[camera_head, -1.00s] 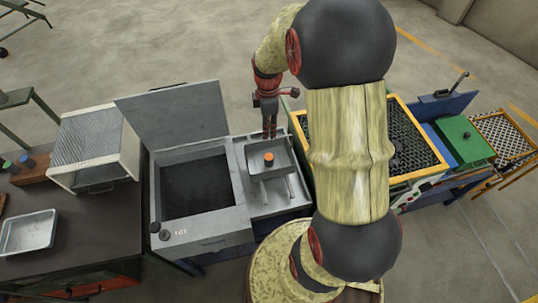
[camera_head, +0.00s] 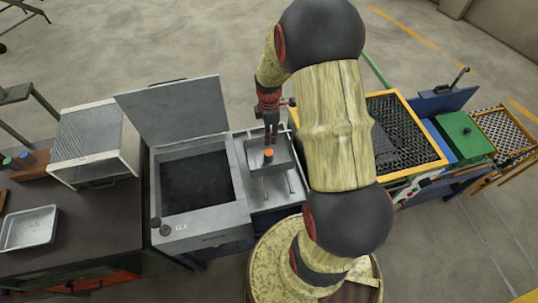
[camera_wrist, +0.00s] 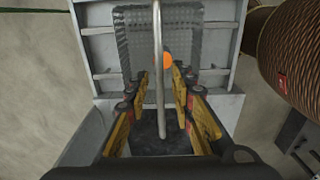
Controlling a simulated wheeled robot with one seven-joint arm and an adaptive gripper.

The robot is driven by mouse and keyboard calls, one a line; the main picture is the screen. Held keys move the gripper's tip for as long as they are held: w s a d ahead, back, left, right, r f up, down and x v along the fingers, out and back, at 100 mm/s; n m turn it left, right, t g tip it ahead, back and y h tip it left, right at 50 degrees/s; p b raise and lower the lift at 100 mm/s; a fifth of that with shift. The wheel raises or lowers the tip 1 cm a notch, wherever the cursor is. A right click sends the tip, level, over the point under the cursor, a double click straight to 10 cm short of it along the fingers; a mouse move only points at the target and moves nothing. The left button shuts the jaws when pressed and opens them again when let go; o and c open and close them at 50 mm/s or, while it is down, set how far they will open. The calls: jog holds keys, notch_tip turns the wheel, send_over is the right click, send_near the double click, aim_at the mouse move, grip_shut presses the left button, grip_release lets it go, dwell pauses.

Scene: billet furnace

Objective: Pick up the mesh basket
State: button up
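The mesh basket (camera_head: 283,164) is a small grey container on the rack beside the open tank in the head view. In the wrist view its mesh (camera_wrist: 135,45) shows at the top, with a grey handle bar (camera_wrist: 158,30) running down the middle of the picture. A round orange piece (camera_head: 268,153) shows at the basket in both views. My gripper (camera_wrist: 161,74) is open and empty, its yellow fingers apart on either side of the handle bar. In the head view its fingertips are just above the basket's far side. Contact with the handle cannot be told.
The grey tank (camera_head: 222,222) with its raised lid (camera_head: 175,112) stands just left of the basket. A yellow-framed mesh bed (camera_head: 405,135) lies to the right, partly behind my arm. A dark bench (camera_head: 75,235) with a metal tray (camera_head: 30,228) is at the left.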

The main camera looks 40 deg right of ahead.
jog(key=shift+c, duration=0.3)
grip_shut()
jog(key=shift+w+r, duration=0.1)
dwell(0.7)
